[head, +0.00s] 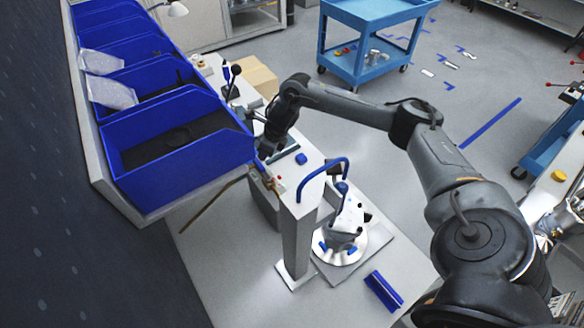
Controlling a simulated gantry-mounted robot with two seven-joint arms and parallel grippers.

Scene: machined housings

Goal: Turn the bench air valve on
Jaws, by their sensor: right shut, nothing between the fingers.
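My right gripper (268,153) is at the centre of the head view, pointing down, its fingers shut with nothing between them. Just below it is a small brass-coloured fitting (269,183), which looks like the bench air valve, near the top of a grey post (297,235). The fingertips are close to the fitting. I cannot tell whether they touch it, nor which way its handle points. My left gripper is not in view.
Blue bins (178,140) stand on a shelf to the left, close to the gripper. A blue hose (325,170) loops from the post over a round fixture (342,240). A blue cart (368,45) stands behind on open floor.

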